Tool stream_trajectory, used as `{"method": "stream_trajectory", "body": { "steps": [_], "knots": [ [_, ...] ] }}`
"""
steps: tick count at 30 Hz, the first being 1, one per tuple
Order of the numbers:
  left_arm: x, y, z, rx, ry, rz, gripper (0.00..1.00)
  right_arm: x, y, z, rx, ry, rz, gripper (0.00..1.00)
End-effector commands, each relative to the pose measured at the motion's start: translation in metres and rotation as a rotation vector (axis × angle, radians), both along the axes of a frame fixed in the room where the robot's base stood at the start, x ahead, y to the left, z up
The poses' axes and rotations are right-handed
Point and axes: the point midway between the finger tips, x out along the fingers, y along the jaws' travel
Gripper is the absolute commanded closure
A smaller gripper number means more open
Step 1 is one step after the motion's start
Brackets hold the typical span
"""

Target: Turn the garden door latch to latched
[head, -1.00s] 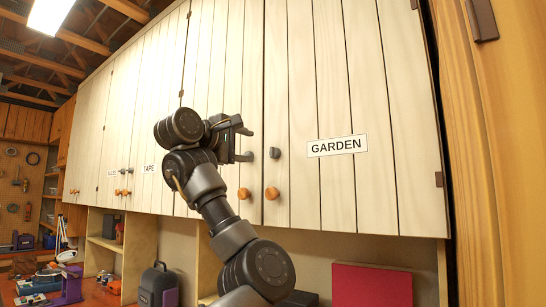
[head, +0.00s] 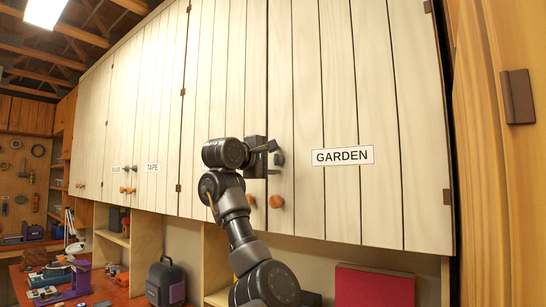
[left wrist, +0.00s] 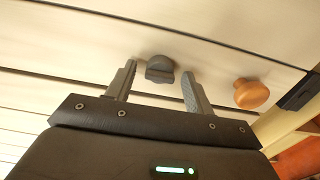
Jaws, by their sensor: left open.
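The garden door (head: 390,110) is a pale plank cupboard door with a GARDEN label (head: 342,156). Its small dark grey latch (head: 280,159) sits near the door's left edge, above a round orange knob (head: 276,202). My left gripper (head: 273,160) is open at the latch and hides part of it in the head view. In the left wrist view the latch (left wrist: 160,69) lies between the two spread fingertips, with a gap visible on each side. Whether a finger touches it I cannot tell. My right gripper is out of view.
The orange knob (left wrist: 251,93) is close beside one finger in the left wrist view. Neighbouring cupboard doors run left, one labelled TAPE (head: 152,168). Below are open shelves with a dark case (head: 165,283) and a red box (head: 375,286). A wooden panel (head: 510,200) stands at right.

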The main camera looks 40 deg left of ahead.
Motion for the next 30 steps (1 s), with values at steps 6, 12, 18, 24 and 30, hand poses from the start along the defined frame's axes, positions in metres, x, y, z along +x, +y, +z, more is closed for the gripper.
{"method": "stream_trajectory", "body": {
  "steps": [6, 12, 18, 24, 30],
  "knots": [
    [0.0, 0.0, 0.0, 0.0, 0.0, 0.0, 0.56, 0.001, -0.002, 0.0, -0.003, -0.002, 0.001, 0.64],
    [0.0, 0.0, 0.0, 0.0, 0.0, 0.0, 0.83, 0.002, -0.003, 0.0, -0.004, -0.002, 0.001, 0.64],
    [0.0, 0.0, -0.001, 0.004, 0.001, 0.0, 0.92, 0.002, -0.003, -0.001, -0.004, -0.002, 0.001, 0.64],
    [0.0, 0.0, -0.002, 0.05, 0.007, -0.001, 0.92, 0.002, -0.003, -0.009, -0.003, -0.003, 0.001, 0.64],
    [0.0, 0.0, -0.005, 0.169, 0.02, -0.001, 0.92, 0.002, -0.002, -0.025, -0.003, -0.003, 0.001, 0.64]
  ]
}}
